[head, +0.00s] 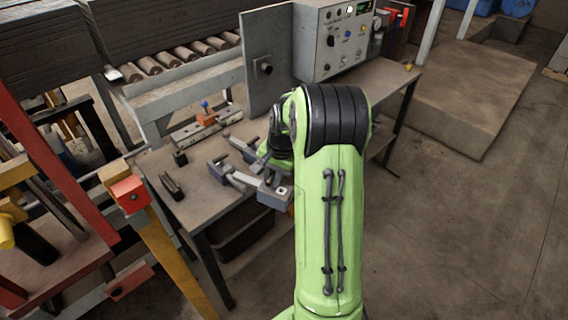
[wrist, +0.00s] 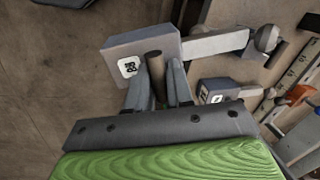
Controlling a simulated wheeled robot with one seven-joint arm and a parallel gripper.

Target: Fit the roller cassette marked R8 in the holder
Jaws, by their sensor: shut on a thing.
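The roller cassette (wrist: 145,48) is a grey block with a white label that looks like R8, turned sideways. A pale bar runs from it to a round grey end. My gripper (wrist: 158,70) is shut on its dark round post. In the head view the grey cassette block (head: 273,196) shows at the table's front edge, beside my arm; my fingers are mostly hidden there. A second labelled cassette (wrist: 215,92) lies close by, its label unreadable. A rail with an orange block and blue knob (head: 207,117), perhaps the holder, lies at the table's back.
The table (head: 200,200) also bears a dark clip-like piece (head: 172,187) and a small black block (head: 180,158). A grey upright plate (head: 267,65) and control box (head: 335,40) stand behind. A roller conveyor (head: 180,55) is at back left, a red and yellow frame (head: 130,190) at left.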

